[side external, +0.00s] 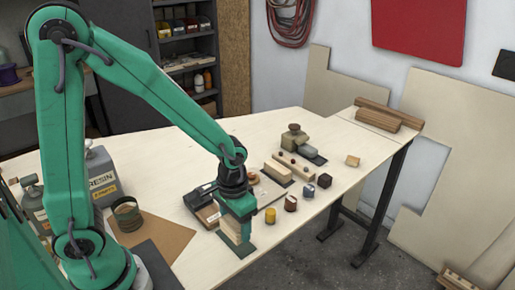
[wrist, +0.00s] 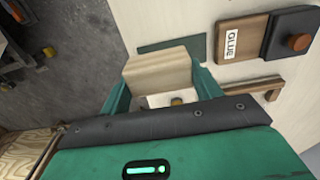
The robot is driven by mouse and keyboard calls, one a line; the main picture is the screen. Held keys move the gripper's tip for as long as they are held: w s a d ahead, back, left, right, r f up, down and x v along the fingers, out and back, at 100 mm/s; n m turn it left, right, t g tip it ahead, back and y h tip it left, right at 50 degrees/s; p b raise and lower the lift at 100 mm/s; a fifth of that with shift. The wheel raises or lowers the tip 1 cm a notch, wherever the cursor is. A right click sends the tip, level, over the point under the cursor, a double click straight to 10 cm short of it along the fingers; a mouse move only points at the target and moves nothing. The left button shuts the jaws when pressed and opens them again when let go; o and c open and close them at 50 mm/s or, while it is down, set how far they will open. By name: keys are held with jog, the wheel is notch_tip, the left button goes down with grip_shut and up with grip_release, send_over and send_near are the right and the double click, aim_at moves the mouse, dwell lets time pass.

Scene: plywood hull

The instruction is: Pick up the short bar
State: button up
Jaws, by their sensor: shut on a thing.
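My gripper (side external: 238,214) is shut on a pale wooden block, which I take for the short bar (side external: 231,227). In the wrist view the short bar (wrist: 160,73) sits between the two green fingers of my gripper (wrist: 160,88), its end face showing wood grain. A flat dark green pad (side external: 237,246) lies on the table under the bar; its edge also shows in the wrist view (wrist: 185,45). I cannot tell whether the bar touches the pad. The fingers hide part of the bar.
A yellow cylinder (side external: 270,216) and several small blocks stand to the right of my gripper. A pale long bar (side external: 278,171) lies behind. A grey can (side external: 101,176) and a dark round tin (side external: 126,214) stand at left. The front-right table edge is close.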

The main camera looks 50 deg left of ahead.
aim_at(235, 232)
jog(key=s+d+r, duration=0.5)
jog(key=d, duration=0.2)
jog(key=shift+s+r, duration=0.25)
jog(key=shift+s, duration=0.1)
jog(key=shift+w, duration=0.1)
dwell(0.3)
jog(key=w+a+r, duration=0.3)
jog(key=w+a, duration=0.3)
jog(key=w, duration=0.2)
jog(key=w+a+r, duration=0.4)
jog(key=w+a, duration=0.3)
jog(key=w, duration=0.1)
jog(key=shift+a+r, duration=0.25)
jog(key=shift+a, duration=0.05)
